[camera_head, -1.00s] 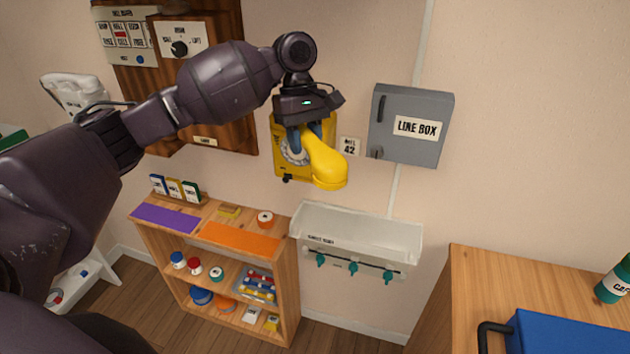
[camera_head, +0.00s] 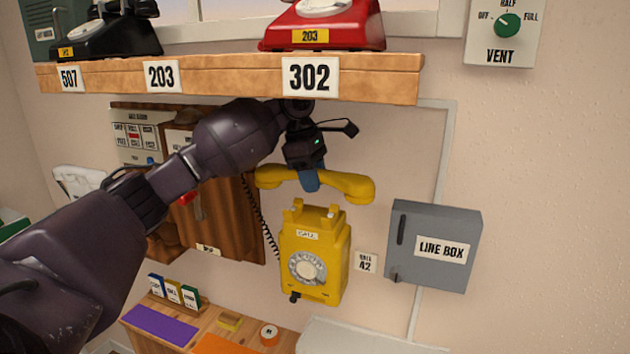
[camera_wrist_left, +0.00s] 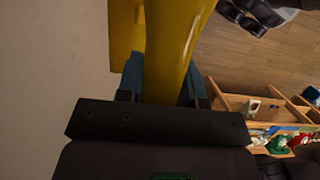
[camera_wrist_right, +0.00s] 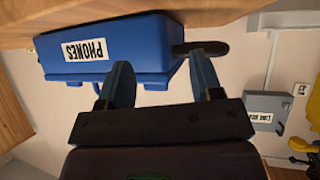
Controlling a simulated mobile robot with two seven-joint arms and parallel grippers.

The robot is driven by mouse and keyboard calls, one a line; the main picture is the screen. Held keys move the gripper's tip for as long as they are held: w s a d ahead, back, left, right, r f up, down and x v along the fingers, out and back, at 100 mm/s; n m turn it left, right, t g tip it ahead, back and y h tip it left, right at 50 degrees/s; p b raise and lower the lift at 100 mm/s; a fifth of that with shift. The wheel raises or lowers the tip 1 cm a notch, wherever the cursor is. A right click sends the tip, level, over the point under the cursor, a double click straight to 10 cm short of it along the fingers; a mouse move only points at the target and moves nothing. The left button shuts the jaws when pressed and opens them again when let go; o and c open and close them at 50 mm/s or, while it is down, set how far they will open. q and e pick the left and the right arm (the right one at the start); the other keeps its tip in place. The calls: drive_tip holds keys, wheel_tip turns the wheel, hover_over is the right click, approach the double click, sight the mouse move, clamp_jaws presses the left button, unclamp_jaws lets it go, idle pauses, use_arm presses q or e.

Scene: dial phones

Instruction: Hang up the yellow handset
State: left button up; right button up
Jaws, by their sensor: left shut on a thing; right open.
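The yellow handset (camera_head: 345,184) is held level in my left gripper (camera_head: 310,181), which is shut on the middle of its grip. It is a little above the cradle prongs of the yellow wall phone (camera_head: 322,248), with a visible gap. The phone hangs on the wall and has a grey dial. In the left wrist view the handset (camera_wrist_left: 178,40) runs between the fingers, with yellow of the phone (camera_wrist_left: 124,35) beside it. My right gripper (camera_wrist_right: 160,75) is open and empty in the right wrist view, in front of a blue box marked PHONES (camera_wrist_right: 110,50).
A wooden shelf (camera_head: 230,80) with a black phone (camera_head: 105,35) and a red phone (camera_head: 322,25) is just above the left gripper. A grey line box (camera_head: 432,245) is right of the yellow phone. A dark coiled cord (camera_head: 262,215) hangs left of it.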

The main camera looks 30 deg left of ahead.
sight(317, 222)
use_arm(q)
drive_tip(key=shift+s, duration=0.1)
use_arm(e)
drive_tip(key=shift+s, duration=0.15)
use_arm(q)
drive_tip(key=shift+f, duration=0.5)
drive_tip(key=shift+s+f, duration=0.1)
drive_tip(key=shift+f, duration=1.95)
use_arm(e)
drive_tip(key=shift+s+d+f, duration=0.15)
drive_tip(key=shift+s+f, duration=0.15)
drive_tip(key=shift+s, duration=0.25)
use_arm(q)
drive_tip(key=shift+f, duration=1.1)
drive_tip(key=o, duration=1.1)
